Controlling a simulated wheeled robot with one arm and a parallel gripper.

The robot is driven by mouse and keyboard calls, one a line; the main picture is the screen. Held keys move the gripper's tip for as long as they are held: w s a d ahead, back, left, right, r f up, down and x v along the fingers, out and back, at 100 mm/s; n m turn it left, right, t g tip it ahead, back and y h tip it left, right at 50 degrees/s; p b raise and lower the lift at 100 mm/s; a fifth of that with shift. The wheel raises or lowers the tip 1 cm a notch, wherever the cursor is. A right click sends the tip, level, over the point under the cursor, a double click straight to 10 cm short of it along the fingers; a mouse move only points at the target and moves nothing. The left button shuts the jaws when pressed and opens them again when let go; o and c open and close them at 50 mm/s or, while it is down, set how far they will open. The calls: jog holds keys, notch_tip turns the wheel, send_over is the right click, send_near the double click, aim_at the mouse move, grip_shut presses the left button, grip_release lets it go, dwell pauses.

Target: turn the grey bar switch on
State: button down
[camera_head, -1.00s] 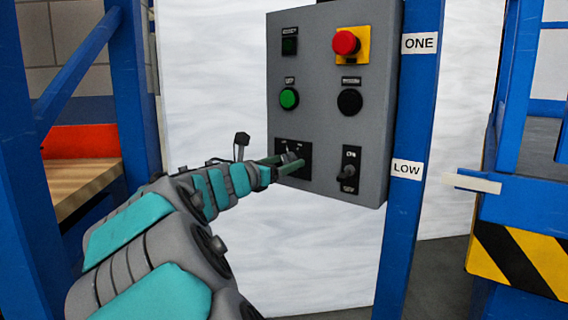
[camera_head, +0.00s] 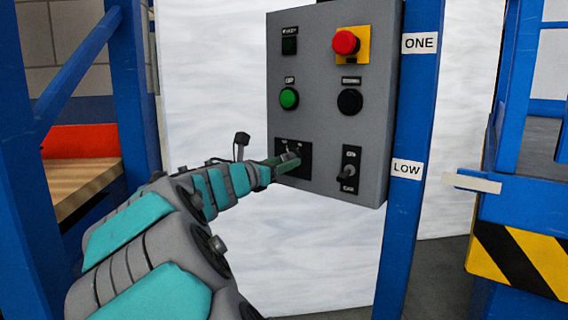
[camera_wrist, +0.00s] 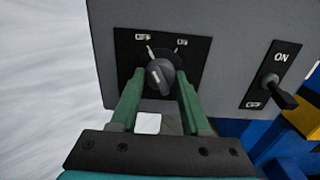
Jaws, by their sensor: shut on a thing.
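The grey bar switch (camera_wrist: 160,75) is a round knob with a raised grip bar on a black plate (camera_wrist: 190,52), low on the grey panel. Its bar leans toward the upper left in the wrist view. Two small labels sit above it, too blurred to read surely. My gripper (camera_wrist: 160,82) is shut on the switch, with one green finger on each side. In the head view, my gripper (camera_head: 286,163) reaches the panel from the left and hides part of the switch (camera_head: 292,152).
A toggle switch (camera_head: 348,172) is close to the right. A blue post (camera_head: 408,120) stands right of the panel (camera_head: 318,110).

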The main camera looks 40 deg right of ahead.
jog(key=shift+m, duration=0.3)
jog(key=m+b, duration=0.3)
jog(key=m, duration=0.3)
jog(key=shift+f, duration=0.15)
jog(key=shift+m+b, duration=1.75)
jog(key=shift+m, duration=0.95)
jog(key=shift+c, duration=1.9)
grip_release()
jog(key=shift+r, duration=0.2)
jog(key=v, duration=0.8)
